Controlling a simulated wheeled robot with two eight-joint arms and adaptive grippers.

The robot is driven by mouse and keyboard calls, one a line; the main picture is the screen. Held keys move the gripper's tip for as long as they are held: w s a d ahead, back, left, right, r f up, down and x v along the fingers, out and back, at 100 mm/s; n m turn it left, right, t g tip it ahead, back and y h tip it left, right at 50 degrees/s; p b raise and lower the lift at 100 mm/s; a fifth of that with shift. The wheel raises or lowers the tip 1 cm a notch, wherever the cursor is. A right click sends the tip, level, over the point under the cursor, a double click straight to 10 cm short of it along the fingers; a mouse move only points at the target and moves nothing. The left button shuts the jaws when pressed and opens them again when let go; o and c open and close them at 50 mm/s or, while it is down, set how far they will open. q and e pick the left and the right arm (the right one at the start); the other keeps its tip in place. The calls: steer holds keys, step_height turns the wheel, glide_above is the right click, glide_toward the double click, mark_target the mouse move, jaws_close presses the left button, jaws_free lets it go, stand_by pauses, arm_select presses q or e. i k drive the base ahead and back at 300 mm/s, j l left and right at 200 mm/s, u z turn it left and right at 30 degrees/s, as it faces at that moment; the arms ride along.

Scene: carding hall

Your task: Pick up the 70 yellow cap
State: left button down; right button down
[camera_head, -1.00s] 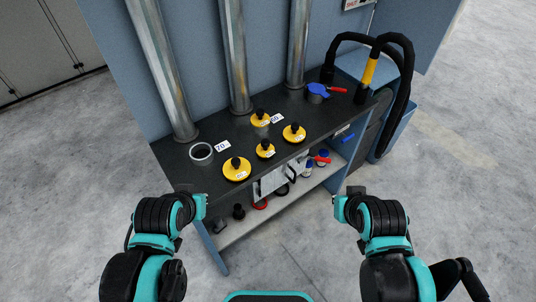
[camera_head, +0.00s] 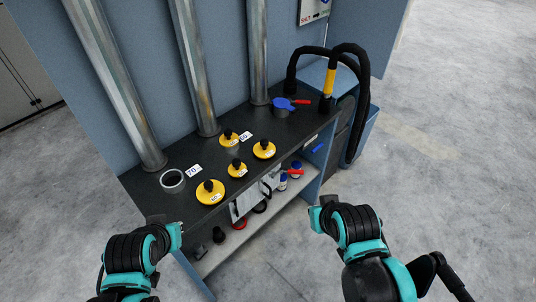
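Several yellow caps with black knobs stand on a dark bench top (camera_head: 290,128). The largest yellow cap (camera_head: 214,199) is at the front left. A smaller cap (camera_head: 240,173) is right of it, another cap (camera_head: 258,154) further right, and one cap (camera_head: 222,143) behind. Their white labels are too small to read. A "70" tag (camera_head: 194,170) lies beside an open grey ring (camera_head: 164,179) at the left. My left gripper (camera_head: 176,236) is in front of the bench's left end, apart from the caps. My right gripper (camera_head: 315,216) is right of the lower shelf, touching no cap. Their finger openings are unclear.
Metal pipes (camera_head: 191,65) rise behind the caps. A blue-lidded fitting with a red handle (camera_head: 283,104) and black hoses (camera_head: 357,90) are at the right. A lower shelf (camera_head: 225,244) holds bottles and small parts. Open concrete floor (camera_head: 430,190) lies to the right.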

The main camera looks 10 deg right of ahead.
mark_target(264, 149)
steer(key=i+l, duration=0.25)
steer(key=i, duration=0.25)
steer(key=i+l, duration=0.25)
steer(key=i, duration=0.25)
